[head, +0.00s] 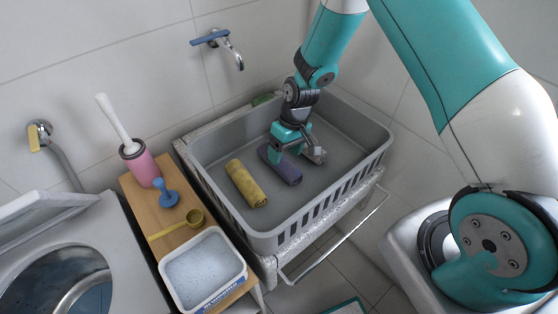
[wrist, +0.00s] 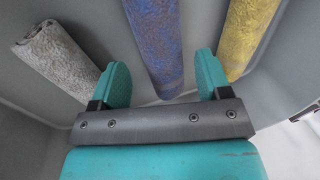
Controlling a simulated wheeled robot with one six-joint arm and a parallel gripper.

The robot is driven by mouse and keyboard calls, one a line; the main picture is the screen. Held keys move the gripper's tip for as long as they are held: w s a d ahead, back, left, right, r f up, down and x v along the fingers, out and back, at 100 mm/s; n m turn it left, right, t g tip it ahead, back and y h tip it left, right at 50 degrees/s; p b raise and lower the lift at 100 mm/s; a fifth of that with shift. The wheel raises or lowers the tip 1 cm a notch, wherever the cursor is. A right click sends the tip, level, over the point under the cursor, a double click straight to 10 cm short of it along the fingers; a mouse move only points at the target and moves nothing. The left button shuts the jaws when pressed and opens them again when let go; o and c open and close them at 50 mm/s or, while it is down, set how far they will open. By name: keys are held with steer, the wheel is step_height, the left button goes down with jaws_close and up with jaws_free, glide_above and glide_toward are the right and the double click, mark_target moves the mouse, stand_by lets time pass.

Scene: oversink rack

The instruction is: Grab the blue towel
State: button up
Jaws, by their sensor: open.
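The blue towel (head: 282,168) is a rolled, purplish-blue cloth lying in the grey basket (head: 210,183). It also shows in the wrist view (wrist: 157,45), where its near end lies in the gap between my fingertips. My gripper (head: 289,150) is over the blue towel in the basket and hides part of it in the head view. In the wrist view my gripper (wrist: 160,80) is open, with one teal finger on each side of the towel's line. Whether the fingers touch the towel or are down around it, I cannot tell.
A yellow rolled towel (head: 246,183) lies left of the blue one; in the wrist view it (wrist: 247,35) is close to the right finger. A grey rolled towel (wrist: 55,60) lies near the left finger. The slotted basket walls surround them. The basket floor's near part is clear.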

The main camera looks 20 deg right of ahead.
mark_target(282, 159)
steer(key=shift+p+x, duration=0.95)
steer(key=shift+x, duration=1.3)
steer(key=shift+a, duration=0.1)
steer(key=c, duration=0.7)
steer(key=shift+r, duration=0.15)
